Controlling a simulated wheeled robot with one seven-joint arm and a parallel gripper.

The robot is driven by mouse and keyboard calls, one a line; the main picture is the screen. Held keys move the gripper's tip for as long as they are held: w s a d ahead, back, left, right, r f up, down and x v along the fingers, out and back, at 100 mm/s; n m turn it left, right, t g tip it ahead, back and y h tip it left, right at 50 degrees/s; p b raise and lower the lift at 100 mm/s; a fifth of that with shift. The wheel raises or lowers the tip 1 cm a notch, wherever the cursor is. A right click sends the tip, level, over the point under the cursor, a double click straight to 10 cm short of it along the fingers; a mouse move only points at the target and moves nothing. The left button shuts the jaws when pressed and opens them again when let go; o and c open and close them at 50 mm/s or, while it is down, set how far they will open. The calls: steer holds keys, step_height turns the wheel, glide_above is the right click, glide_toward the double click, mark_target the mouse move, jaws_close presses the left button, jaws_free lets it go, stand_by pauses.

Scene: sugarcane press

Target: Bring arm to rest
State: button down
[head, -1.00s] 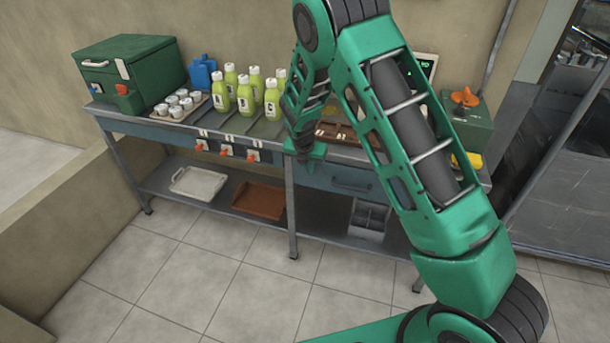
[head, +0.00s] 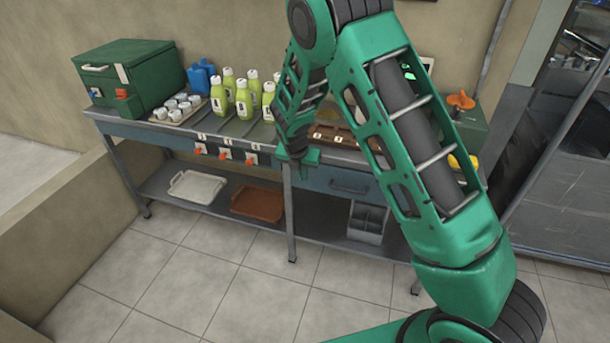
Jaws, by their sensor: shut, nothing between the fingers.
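My green arm rises from the lower right and folds down from its top joint in the head view. My gripper (head: 297,158) hangs pointing down in front of the workbench (head: 345,157), near its front edge. It holds nothing, and its fingers look closed. The forearm hides part of the bench top behind it.
Several green bottles (head: 243,97), a tray of small cups (head: 178,107) and a green box (head: 130,78) stand on the bench. The tiled floor in front is clear.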

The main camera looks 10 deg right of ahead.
steer(key=v, duration=0.7)
steer(key=s+d+r+m+g, duration=0.1)
steer(key=s+d+r+m, duration=0.6)
steer(key=s+d+m, duration=0.25)
steer(key=s+d+r+m+g, duration=0.1)
steer(key=s+d+r+m, duration=0.5)
steer(key=s+d+m, duration=0.35)
steer(key=s+d+r+m+g+y, duration=0.1)
steer(key=s+d+r+m, duration=0.1)
steer(key=s+m, duration=0.6)
steer(key=s+d+r+m+y, duration=0.1)
steer(key=s+d+m, duration=0.1)
steer(key=s+m, duration=0.7)
steer(key=s, duration=0.8)
steer(key=shift+r+g, duration=0.4)
steer(key=shift+w, duration=0.1)
